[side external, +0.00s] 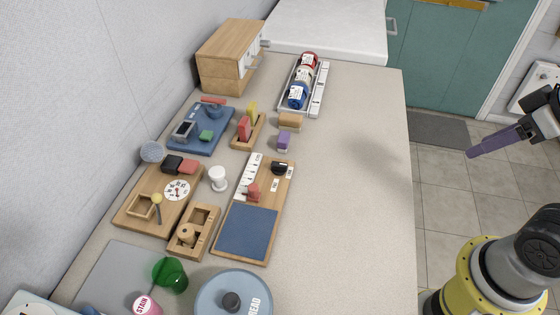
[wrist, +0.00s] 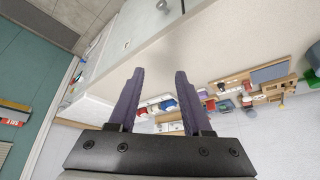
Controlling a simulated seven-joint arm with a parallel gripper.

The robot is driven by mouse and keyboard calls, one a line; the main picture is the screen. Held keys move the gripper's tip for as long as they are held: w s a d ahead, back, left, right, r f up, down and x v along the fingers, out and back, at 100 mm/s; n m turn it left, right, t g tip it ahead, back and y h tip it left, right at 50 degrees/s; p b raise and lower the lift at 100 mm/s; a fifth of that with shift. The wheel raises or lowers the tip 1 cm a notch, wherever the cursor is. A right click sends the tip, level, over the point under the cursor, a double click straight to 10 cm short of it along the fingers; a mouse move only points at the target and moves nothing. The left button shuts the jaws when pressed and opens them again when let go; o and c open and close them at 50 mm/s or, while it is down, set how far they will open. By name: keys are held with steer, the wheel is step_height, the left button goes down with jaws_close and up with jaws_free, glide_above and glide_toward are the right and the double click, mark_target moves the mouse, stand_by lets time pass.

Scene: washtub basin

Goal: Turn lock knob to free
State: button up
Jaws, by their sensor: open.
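A wooden board (side external: 261,200) with a blue pad lies on the counter in the side view. At its far end is a black knob (side external: 279,168) with small white labels beside it. It looks like the lock knob, but the label text and its exact setting are too small to read. A red knob (side external: 253,191) sits by a white scale strip on the same board. My gripper (side external: 472,154) is at the right, off the counter and well away from the board. In the wrist view my gripper (wrist: 160,72) is open, with nothing between its purple fingers.
The counter (side external: 355,200) is bare right of the board. Around the board are a white spool (side external: 218,178), a wooden block frame (side external: 195,231), a round blue bread tin (side external: 234,293) and a purple block (side external: 284,141). A rack of rolls (side external: 303,85) stands farther back.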

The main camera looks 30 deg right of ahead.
steer(key=w+a+r+n+g, duration=0.1)
steer(key=w+a+r+n, duration=0.2)
steer(key=w+r, duration=0.4)
steer(key=w+a+r+n+g, duration=0.15)
steer(key=w+a+r, duration=0.25)
steer(key=w, duration=0.5)
steer(key=n+g, duration=0.3)
steer(key=n, duration=0.2)
glide_above(280, 164)
step_height(280, 164, down, 12)
steer(key=shift+m, duration=0.25)
step_height(280, 164, down, 13)
steer(key=shift+f, duration=0.15)
